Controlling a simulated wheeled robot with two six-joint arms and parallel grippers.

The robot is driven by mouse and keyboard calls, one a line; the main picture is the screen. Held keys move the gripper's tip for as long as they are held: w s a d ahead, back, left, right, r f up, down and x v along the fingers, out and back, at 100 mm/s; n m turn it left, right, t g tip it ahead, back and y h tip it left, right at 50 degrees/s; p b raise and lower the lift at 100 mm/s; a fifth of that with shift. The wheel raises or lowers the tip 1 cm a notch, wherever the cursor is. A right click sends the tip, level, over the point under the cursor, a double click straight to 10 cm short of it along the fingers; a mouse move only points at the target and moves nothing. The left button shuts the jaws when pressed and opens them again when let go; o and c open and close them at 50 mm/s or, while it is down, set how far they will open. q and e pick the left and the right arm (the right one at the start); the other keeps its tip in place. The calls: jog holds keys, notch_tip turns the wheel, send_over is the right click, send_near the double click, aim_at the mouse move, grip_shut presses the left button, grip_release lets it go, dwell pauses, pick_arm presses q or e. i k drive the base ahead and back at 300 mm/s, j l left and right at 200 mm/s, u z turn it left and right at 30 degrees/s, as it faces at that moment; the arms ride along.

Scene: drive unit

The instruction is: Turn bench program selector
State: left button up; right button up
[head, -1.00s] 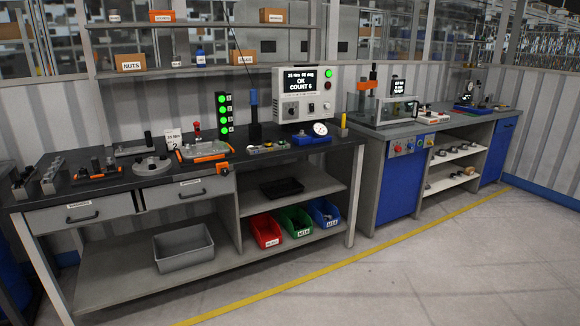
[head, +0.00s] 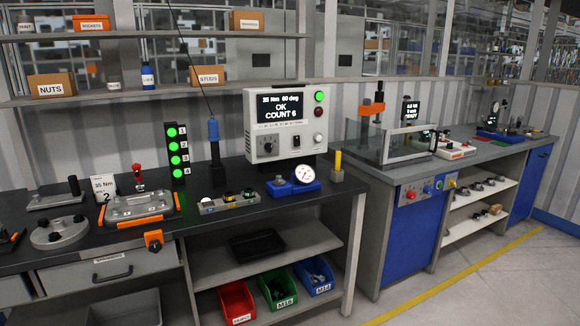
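The bench program selector appears to be the dark knob (head: 268,147) at the lower left of the white control box (head: 285,100) at the back of the black bench. The box's screen (head: 281,107) reads "25 Nm 60 deg OK COUNT 6". A small switch (head: 296,141) sits beside the knob, with a green lamp (head: 319,97) and a dark red button (head: 318,111) at the right. The knob's exact pointing is too small to tell. Neither of my grippers is in view.
Before the box stand a blue-based dial gauge (head: 293,186), a small tray of sockets (head: 229,202) and an upright tool with a blue top (head: 214,150). An orange-trimmed fixture (head: 140,207) lies at left. Floor is clear at the lower right (head: 480,290).

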aim_at(268, 146)
jog(key=i+l+u, duration=0.15)
jog(key=i+l, duration=0.3)
jog(key=i+l+u, duration=0.15)
jog(key=i+l, duration=0.25)
jog(key=l, duration=0.1)
